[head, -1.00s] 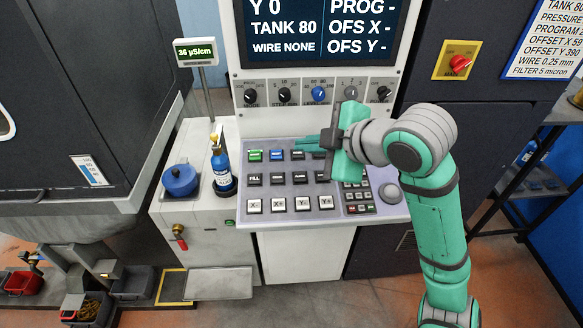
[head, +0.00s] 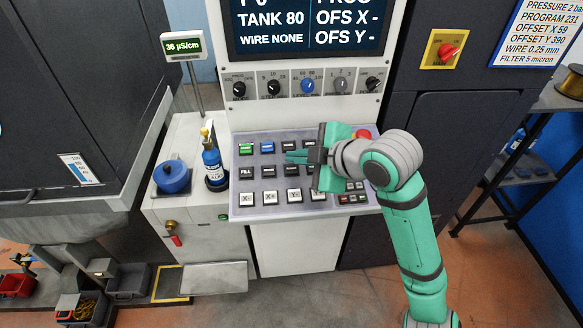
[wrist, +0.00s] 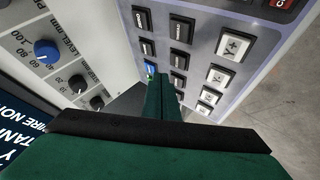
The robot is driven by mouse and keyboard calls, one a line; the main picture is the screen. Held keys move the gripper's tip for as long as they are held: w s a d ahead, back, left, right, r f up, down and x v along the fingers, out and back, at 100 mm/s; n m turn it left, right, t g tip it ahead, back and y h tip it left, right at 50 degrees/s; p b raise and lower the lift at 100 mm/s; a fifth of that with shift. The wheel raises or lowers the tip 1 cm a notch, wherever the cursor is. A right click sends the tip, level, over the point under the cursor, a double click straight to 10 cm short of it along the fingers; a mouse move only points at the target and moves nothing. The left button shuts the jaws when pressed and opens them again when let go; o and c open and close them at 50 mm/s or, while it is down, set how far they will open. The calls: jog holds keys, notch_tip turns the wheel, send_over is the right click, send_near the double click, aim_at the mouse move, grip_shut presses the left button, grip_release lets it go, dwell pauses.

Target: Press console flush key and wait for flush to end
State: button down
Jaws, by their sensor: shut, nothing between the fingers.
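The console (head: 237,205) has rows of keys, with a green key (head: 245,148) and a blue key (head: 267,147) at the top left. The key marked FILL (head: 246,172) is in the second row. The small labels on the nearby black keys are too blurred to tell which is flush. My green gripper (head: 288,157) is shut and empty, its tips over the upper key rows, just right of the blue key. In the wrist view the tips of my gripper (wrist: 163,76) point toward the blue key (wrist: 150,68). Contact with a key cannot be told.
The screen (head: 305,25) reads TANK 80 and WIRE NONE. Knobs, one a blue knob (head: 307,87), line the panel above the keys. A meter (head: 181,45) reads 36 µS/cm. A blue bottle (head: 213,165) and a blue pot (head: 172,177) stand left of the console.

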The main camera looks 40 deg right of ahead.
aim_at(286, 164)
jog(key=shift+w+f, duration=0.15)
jog(key=shift+f, duration=0.7)
jog(key=shift+f, duration=0.15)
dwell(1.4)
jog(key=shift+w+d+f, duration=0.1)
jog(key=shift+d+f, duration=0.05)
jog(key=shift+f, duration=0.05)
jog(key=shift+f, duration=0.4)
dwell(0.9)
jog(key=shift+r, duration=0.8)
jog(key=shift+r, duration=0.1)
jog(key=r, duration=0.3)
jog(key=s+r, duration=0.1)
jog(key=shift+a+r, duration=0.35)
